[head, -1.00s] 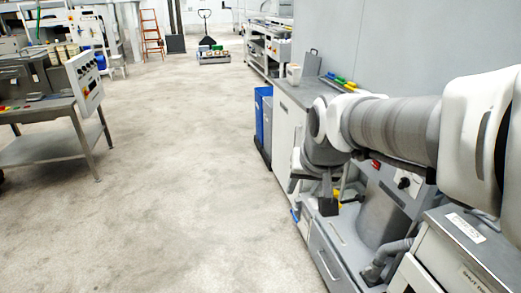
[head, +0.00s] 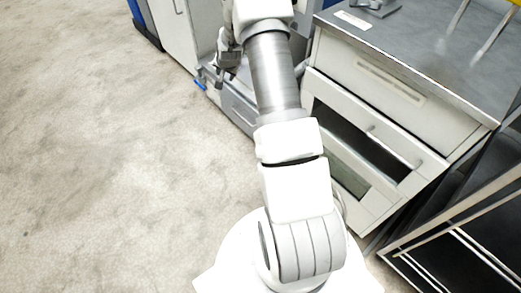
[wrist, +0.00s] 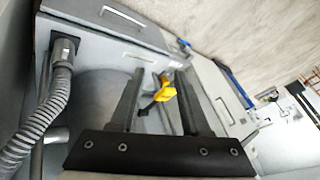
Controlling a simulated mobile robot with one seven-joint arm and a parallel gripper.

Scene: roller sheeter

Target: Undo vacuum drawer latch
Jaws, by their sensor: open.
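My gripper (wrist: 159,74) is open in the wrist view, its two dark fingers apart. A yellow latch part with a black lever (wrist: 161,91) shows between the fingers, beyond the black palm plate. I cannot tell whether a finger touches it. A grey rounded body (wrist: 92,90) of the vacuum unit lies left of and behind the fingers. A drawer front with a bar handle (wrist: 123,16) is at the top left. In the head view my gripper (head: 228,60) is small beside the grey drawer unit (head: 238,103); the latch is hidden there.
A ribbed grey hose (wrist: 50,105) runs along the left of the wrist view. In the head view a white drawer cabinet (head: 395,90) stands right of my arm, and a dark rack (head: 470,225) is at lower right. The floor (head: 95,150) at left is clear.

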